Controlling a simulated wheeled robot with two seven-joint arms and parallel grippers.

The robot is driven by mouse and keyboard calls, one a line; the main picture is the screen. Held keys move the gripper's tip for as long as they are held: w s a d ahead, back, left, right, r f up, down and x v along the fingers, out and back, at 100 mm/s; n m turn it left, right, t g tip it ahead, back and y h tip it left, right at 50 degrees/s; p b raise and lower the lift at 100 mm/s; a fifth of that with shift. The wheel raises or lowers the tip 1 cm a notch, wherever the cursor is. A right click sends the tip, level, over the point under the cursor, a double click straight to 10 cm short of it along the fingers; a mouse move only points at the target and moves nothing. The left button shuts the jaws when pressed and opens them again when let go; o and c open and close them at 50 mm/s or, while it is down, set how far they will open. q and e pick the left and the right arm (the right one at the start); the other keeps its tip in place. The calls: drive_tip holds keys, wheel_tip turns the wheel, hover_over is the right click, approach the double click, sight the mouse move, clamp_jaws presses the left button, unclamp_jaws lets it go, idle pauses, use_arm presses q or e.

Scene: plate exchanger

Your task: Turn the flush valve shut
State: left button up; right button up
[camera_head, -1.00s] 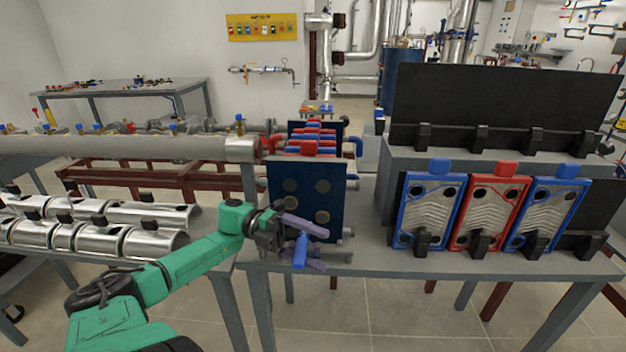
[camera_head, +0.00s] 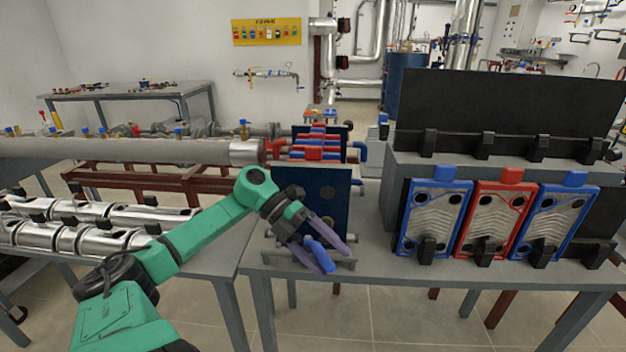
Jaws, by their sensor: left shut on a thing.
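The flush valve shows as a blue handle (camera_head: 320,254) at the front lower edge of the dark blue end plate (camera_head: 318,178) of the plate exchanger. The handle lies tilted, sloping down to the right. My left gripper (camera_head: 328,257) comes in from the upper left, its purple fingers on either side of the blue handle and shut on it. The fingers hide part of the handle and the valve body. The right gripper is not in view.
The exchanger stands on a grey table (camera_head: 430,276). To its right, blue and red framed plates (camera_head: 434,218) lean in a black rack. Silver pipe shells (camera_head: 60,236) lie on the left table. The table front right of the valve is clear.

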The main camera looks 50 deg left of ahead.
use_arm(q)
drive_tip(key=shift+s+d+r, duration=0.1)
drive_tip(key=shift+s+r, duration=0.1)
drive_tip(key=shift+r, duration=0.55)
drive_tip(key=s+a+p, duration=0.4)
drive_tip(key=s+a, duration=0.7)
drive_tip(key=a, duration=0.1)
drive_tip(key=shift+s+f, duration=0.3)
drive_tip(key=shift+f, duration=0.15)
